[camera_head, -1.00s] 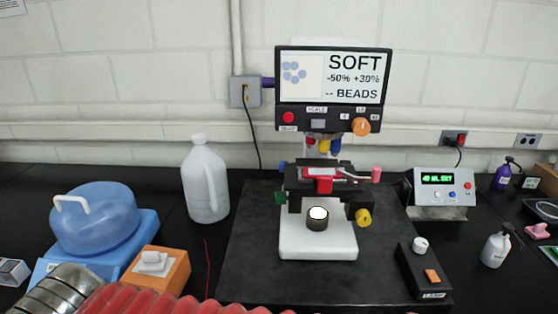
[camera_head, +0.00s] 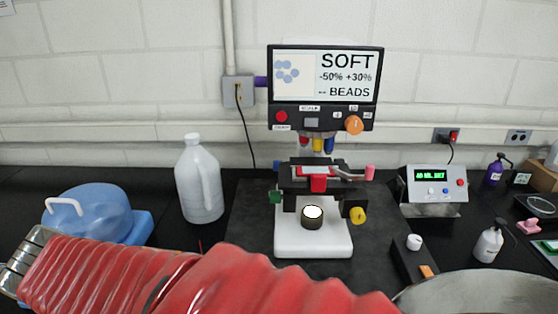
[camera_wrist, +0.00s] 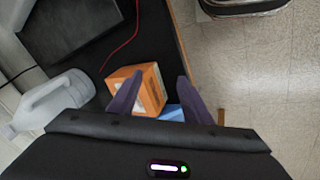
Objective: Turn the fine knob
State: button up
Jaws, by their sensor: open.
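The microscope (camera_head: 312,238) stands upright at the centre of the bench, with a white base and black stage. A yellow knob (camera_head: 357,215) is on its lower right side and a green knob (camera_head: 276,195) on its left. A pink knob (camera_head: 370,172) sits at upper right. An orange dial (camera_head: 354,125) is on the screen panel (camera_head: 325,75), which reads "SOFT -50% +30%, -- BEADS". I cannot read which knob is labelled fine. My gripper (camera_wrist: 160,76) is open and empty in the wrist view, above an orange box (camera_wrist: 125,80), away from the microscope.
A white jug (camera_head: 200,185) stands left of the microscope, with a blue container (camera_head: 95,212) beyond it. A black switch box (camera_head: 408,262) is in front right. A display unit (camera_head: 436,187) and a white bottle (camera_head: 488,245) stand farther right.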

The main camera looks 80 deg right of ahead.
jog(key=s+d+r+m+g+h, duration=0.1)
jog(key=s+d+m+g+h, duration=0.1)
jog(key=d, duration=1.2)
jog(key=s+d+m+g+h, duration=0.2)
jog(key=s+d+g+h, duration=0.2)
jog(key=d, duration=1)
jog(key=s+d+r+m+g+h, duration=0.1)
jog(key=d+g+h, duration=0.5)
jog(key=d, duration=0.8)
jog(key=s+m, duration=0.1)
jog(key=s, duration=0.1)
jog(key=shift+s+d+r+g, duration=0.3)
jog(key=shift+d+r, duration=0.05)
jog(key=shift+d, duration=0.05)
jog(key=shift+s+d, duration=0.1)
jog(key=x, duration=1.1)
jog(key=shift+s+d+r, duration=0.15)
jog(key=shift+d+r, duration=0.05)
jog(key=shift+d, duration=0.1)
jog(key=shift+c, duration=0.6)
jog(key=c, duration=0.9)
